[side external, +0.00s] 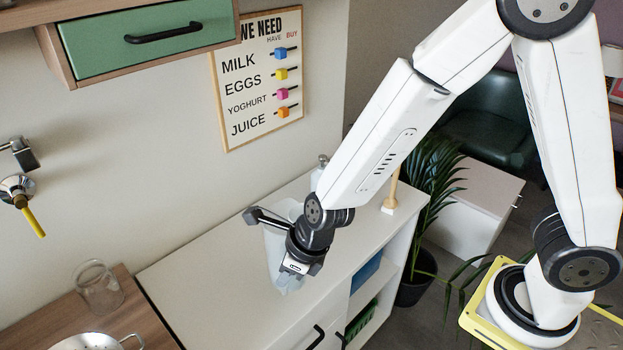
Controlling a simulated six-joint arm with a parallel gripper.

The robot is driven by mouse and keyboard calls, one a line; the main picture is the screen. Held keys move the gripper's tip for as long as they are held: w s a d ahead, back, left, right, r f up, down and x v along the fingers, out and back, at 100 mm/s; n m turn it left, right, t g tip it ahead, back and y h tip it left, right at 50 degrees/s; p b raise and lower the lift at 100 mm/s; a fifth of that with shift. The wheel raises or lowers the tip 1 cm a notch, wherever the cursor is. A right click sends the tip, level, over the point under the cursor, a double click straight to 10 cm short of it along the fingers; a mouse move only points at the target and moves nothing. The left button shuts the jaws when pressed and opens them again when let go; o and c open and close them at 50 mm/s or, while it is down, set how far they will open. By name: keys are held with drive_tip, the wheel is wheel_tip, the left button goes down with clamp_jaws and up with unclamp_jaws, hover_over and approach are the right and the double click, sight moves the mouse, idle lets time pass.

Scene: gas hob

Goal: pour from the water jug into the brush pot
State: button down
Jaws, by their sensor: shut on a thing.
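A pale, translucent vessel, which I take to be the water jug (275,250), is at the white cabinet top in the side external view. My gripper (296,264) is in front of it and shut on it, covering much of its right side. The jug looks roughly upright; I cannot tell whether its base touches the surface. Its water level cannot be made out. A clear, empty-looking glass vessel (99,288) stands at the left on the wooden counter, apart from my gripper. It may be the brush pot, but I cannot be sure.
A metal colander (86,342) sits at the lower left edge. A green drawer (146,38) overhangs above. A bottle (320,170) and a wooden-handled brush (391,190) stand behind my arm. The white top (195,285) is clear left of the jug.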

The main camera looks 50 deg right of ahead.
sight(277, 263)
drive_tip(key=shift+w+d+f+m+h, duration=0.2)
drive_tip(key=shift+w+f+m, duration=0.2)
drive_tip(key=shift+f, duration=0.4)
drive_tip(key=shift+w+d+f+m+h, duration=0.25)
drive_tip(key=shift+w+f, duration=0.3)
drive_tip(key=shift+f, duration=0.2)
drive_tip(key=shift+w+d+f+m+h, duration=0.15)
drive_tip(key=shift+w+f+m, duration=0.25)
drive_tip(key=shift+f, duration=0.4)
drive_tip(key=shift+d+r, duration=0.15)
drive_tip(key=shift+r, duration=0.15)
drive_tip(key=shift+w+r+y, duration=0.15)
drive_tip(key=shift+r+y, duration=0.1)
drive_tip(key=shift+y, duration=0.15)
drive_tip(key=shift+w+d+r, duration=0.1)
drive_tip(key=shift+r, duration=0.2)
drive_tip(key=shift+w+d+r+m+g+y, duration=0.1)
drive_tip(key=shift+d+r+m+g+y, duration=0.1)
drive_tip(key=shift+r+g+y, duration=0.2)
drive_tip(key=shift+w+d+r+m+g+y, duration=0.1)
drive_tip(key=shift+d+r+g+y, duration=0.15)
drive_tip(key=shift+r+y, duration=0.25)
drive_tip(key=shift+w+d+r+g+y, duration=0.35)
drive_tip(key=shift+d+r+g+y, duration=0.15)
drive_tip(key=shift+r+y, duration=0.35)
drive_tip(key=shift+d, duration=0.1)
drive_tip(key=shift+w+d+r+m+g+y, duration=0.25)
drive_tip(key=shift+w+d+r+y, duration=0.05)
drive_tip(key=shift+d+y, duration=0.15)
